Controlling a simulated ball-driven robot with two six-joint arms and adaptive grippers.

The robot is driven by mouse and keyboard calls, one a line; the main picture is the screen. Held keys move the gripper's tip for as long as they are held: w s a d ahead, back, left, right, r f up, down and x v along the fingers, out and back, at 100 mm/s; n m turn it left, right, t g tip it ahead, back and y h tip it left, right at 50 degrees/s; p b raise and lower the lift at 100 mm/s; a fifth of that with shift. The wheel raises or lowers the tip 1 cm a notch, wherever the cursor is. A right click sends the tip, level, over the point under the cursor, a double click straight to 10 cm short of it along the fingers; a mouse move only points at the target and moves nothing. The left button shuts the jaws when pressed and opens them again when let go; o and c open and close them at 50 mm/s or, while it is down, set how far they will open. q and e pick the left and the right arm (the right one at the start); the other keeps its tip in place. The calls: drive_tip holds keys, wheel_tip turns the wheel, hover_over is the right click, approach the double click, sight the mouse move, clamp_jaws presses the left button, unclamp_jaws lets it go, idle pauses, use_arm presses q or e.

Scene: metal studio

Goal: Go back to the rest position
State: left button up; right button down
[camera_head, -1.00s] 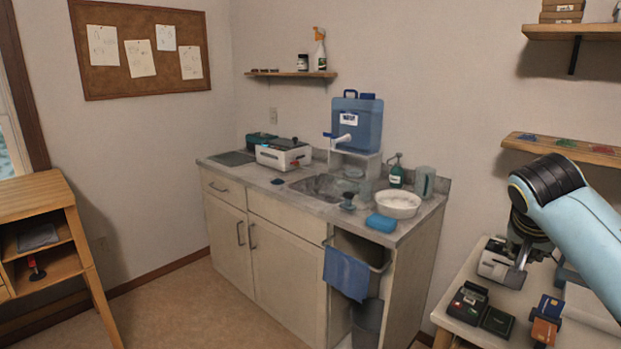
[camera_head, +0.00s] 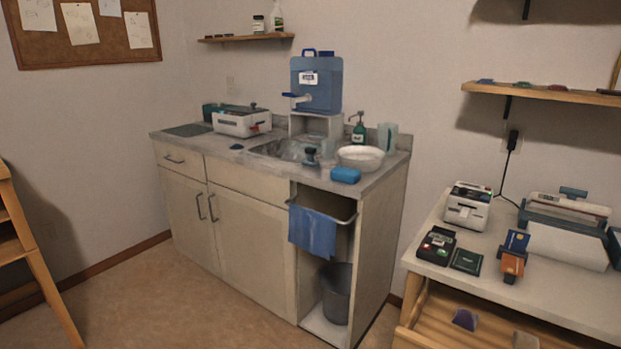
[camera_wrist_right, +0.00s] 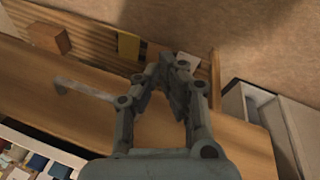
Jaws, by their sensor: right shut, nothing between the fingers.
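My right gripper (camera_wrist_right: 174,64) shows in the right wrist view, its grey fingers meeting near the tips with nothing between them. It is above a brown wooden surface (camera_wrist_right: 225,138) and apart from the things there. Neither arm shows in the head view. My left gripper is not in view.
The counter (camera_head: 225,158) with the sink and blue water jug (camera_head: 318,82) stands ahead. To the right is a white-topped table (camera_head: 560,294) with a card terminal (camera_head: 436,246) and a printer-like device (camera_head: 467,206). The floor (camera_head: 190,305) in front is clear.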

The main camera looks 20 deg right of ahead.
drive_tip(key=s+a+f+n+y+b, duration=0.1)
drive_tip(key=s+a+f+n+b, duration=0.2)
drive_tip(key=s+f, duration=0.9)
drive_tip(key=s+a+f+n+y+b, duration=0.1)
drive_tip(key=s+a+f+n+b, duration=0.2)
drive_tip(key=s+f, duration=0.8)
drive_tip(key=s+a+n, duration=0.1)
drive_tip(key=s+a, duration=0.1)
drive_tip(key=s, duration=0.2)
drive_tip(key=shift+a+f+t+y, duration=0.2)
drive_tip(key=shift+f+t+y, duration=0.15)
drive_tip(key=shift+t+y, duration=0.05)
